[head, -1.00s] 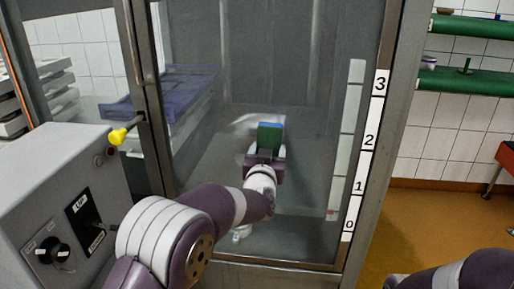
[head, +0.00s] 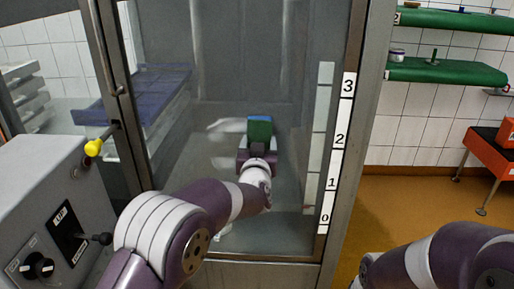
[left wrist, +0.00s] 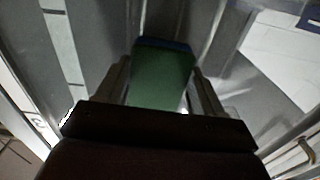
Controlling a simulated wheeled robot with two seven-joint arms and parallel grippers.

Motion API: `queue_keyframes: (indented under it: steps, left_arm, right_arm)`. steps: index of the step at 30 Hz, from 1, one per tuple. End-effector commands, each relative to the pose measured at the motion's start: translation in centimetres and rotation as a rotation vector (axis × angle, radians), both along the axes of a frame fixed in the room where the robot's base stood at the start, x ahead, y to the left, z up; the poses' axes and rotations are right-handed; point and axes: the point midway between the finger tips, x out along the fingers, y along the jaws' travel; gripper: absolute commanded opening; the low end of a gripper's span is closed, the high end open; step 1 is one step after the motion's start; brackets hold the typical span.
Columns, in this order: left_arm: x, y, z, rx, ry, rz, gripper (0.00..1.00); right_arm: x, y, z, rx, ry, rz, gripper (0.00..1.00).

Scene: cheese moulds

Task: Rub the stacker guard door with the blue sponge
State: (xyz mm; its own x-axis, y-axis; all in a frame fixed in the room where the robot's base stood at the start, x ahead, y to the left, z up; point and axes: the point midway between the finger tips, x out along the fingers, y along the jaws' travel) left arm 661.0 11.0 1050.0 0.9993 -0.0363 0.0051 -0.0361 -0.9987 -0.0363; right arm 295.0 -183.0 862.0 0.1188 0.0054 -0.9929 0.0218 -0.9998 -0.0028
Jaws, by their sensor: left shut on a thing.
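The stacker guard door (head: 215,50) is a large clear pane in a grey metal frame, filling the middle of the head view. My left gripper (head: 258,152) is in front of its lower middle part. It is shut on the sponge (head: 259,130), which shows a green face and a blue far edge. The sponge also shows between the two fingers in the left wrist view (left wrist: 160,78). Its blue edge points toward the door; I cannot tell if it touches the pane. My right gripper is out of view; only part of my right arm shows at lower right.
A grey control box (head: 50,190) with knobs and a yellow-tipped handle (head: 93,148) stand at left. A numbered scale (head: 338,140) runs down the door's right side. Green shelves (head: 450,71) and a red-topped stand (head: 490,150) are at right. The orange floor at right is mostly clear.

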Motion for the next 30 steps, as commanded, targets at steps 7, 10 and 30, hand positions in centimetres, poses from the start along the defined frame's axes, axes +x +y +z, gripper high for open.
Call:
queue_keyframes:
  steps: [7, 10, 30]
  left_arm:
    - [0.0, 1.9, -0.4, 0.000, -0.001, 0.004, 0.40]
    - [0.0, 3.1, -0.5, -0.001, 0.000, 0.004, 0.40]
    - [0.3, 8.2, -0.6, -0.001, 0.001, 0.005, 0.40]
  right_arm:
    - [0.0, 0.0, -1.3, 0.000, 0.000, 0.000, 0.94]
    - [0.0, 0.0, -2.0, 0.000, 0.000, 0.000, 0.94]
    - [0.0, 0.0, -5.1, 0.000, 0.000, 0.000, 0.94]
